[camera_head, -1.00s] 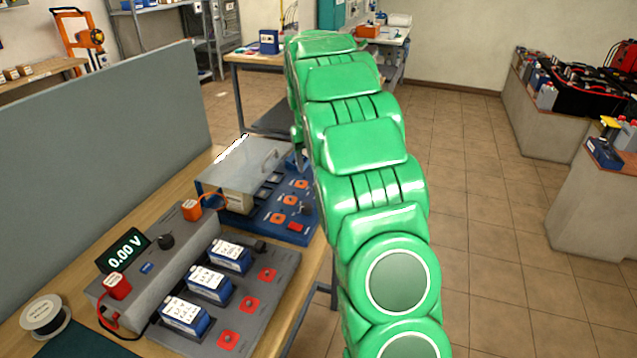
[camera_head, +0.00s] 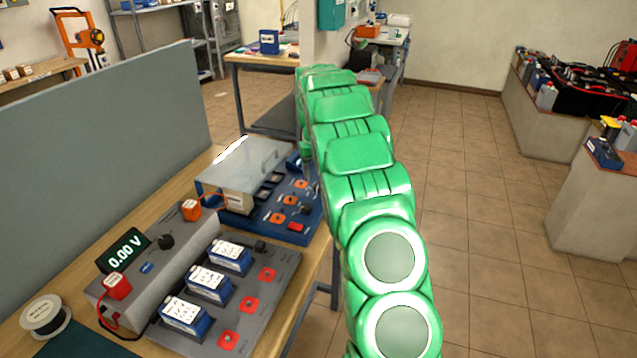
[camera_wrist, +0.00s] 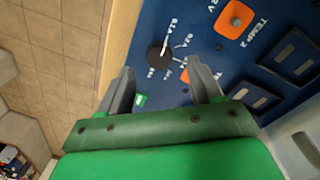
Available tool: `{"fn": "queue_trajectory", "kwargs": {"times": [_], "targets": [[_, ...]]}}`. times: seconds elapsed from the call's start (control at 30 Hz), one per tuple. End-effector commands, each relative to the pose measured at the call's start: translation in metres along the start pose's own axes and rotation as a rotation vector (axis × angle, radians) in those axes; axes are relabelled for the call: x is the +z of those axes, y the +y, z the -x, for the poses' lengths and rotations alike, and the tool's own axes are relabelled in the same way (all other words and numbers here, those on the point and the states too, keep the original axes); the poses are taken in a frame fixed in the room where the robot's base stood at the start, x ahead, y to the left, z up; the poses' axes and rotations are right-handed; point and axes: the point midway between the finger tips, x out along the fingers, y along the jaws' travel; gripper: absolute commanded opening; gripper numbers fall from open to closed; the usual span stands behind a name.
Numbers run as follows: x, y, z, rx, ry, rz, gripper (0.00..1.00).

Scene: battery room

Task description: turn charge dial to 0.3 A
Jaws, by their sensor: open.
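The charge dial is a round black knob (camera_wrist: 158,56) on a blue panel, with small white labels around it that are hard to read. A white pointer line on the knob points toward the top of the wrist view. In the head view, a dark knob (camera_head: 306,209) sits near the right edge of the blue panel (camera_head: 262,224). My gripper (camera_wrist: 163,80) is open, its two grey fingertips apart and just short of the knob in the wrist picture. Nothing is between the fingers, and contact with the panel cannot be told. My green arm hides the gripper in the head view.
A grey charger with a 0.00 V display (camera_head: 123,251) and blue batteries (camera_head: 208,284) stands nearer. A grey partition (camera_head: 100,150) borders the bench.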

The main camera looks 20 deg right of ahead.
Motion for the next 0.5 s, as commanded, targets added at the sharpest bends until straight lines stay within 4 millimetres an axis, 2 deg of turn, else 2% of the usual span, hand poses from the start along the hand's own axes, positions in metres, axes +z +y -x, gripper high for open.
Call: {"fn": "queue_trajectory", "kwargs": {"times": [0.2,0.33,0.5], "targets": [[0.0,0.001,-0.031,0.0,-0.003,-0.001,0.65],[0.0,0.001,-0.041,0.0,0.0,-0.001,0.65],[0.0,0.001,-0.043,0.0,0.001,-0.001,0.65]]}}
